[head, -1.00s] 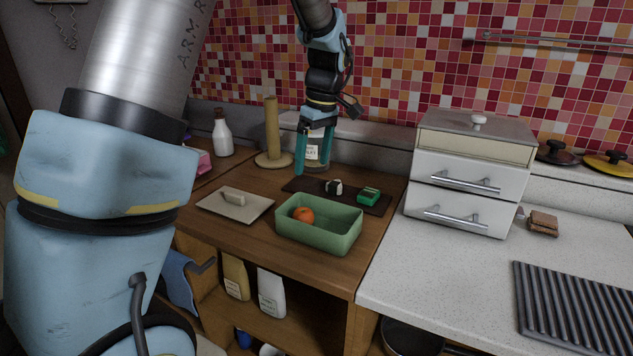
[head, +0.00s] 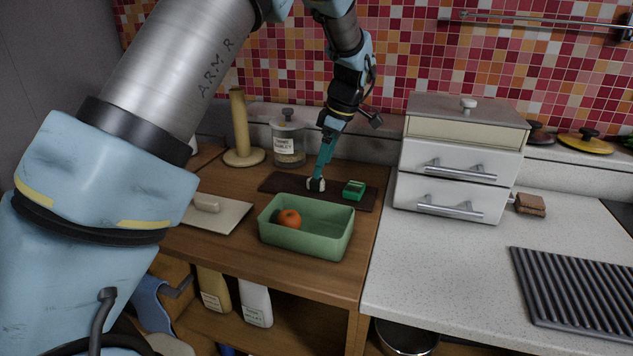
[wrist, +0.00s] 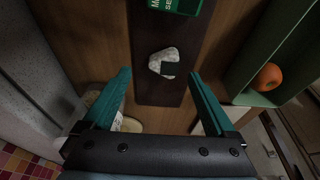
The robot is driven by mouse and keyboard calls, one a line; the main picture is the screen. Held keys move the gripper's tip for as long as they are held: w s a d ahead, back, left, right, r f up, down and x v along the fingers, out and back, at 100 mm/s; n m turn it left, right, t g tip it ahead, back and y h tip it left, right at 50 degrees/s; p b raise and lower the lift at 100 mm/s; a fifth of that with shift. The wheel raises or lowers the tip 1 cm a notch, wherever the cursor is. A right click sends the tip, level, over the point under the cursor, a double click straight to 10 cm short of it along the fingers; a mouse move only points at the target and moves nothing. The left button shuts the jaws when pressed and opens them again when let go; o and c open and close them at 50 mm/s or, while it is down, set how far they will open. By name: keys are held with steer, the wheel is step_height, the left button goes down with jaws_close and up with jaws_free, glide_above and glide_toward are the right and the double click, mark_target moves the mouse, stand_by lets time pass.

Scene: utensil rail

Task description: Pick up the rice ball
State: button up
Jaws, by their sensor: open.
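The rice ball (head: 316,185) is white with a dark wrap. It sits on a dark board (head: 275,184) on the wooden counter, and also shows in the wrist view (wrist: 156,63). My gripper (head: 318,172) is just above and behind it in the head view. In the wrist view the two teal fingers of my gripper (wrist: 158,82) are spread apart, with the rice ball ahead between their lines and nothing held. In the head view the fingers overlap the rice ball's upper part, so contact is hard to judge there.
A green package (head: 353,190) lies right of the rice ball on the board. A green box (head: 307,243) holding an orange fruit (head: 289,219) stands in front. A glass jar (head: 288,143) and a wooden post holder (head: 239,125) stand behind. White drawers (head: 459,178) are at the right.

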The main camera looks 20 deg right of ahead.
mark_target(317, 182)
steer(key=shift+p+x, duration=0.65)
steer(key=shift+x, duration=1.55)
steer(key=shift+s+a, duration=0.15)
steer(key=shift+a, duration=0.05)
jaws_close()
steer(key=shift+r, duration=0.1)
steer(key=shift+r, duration=0.1)
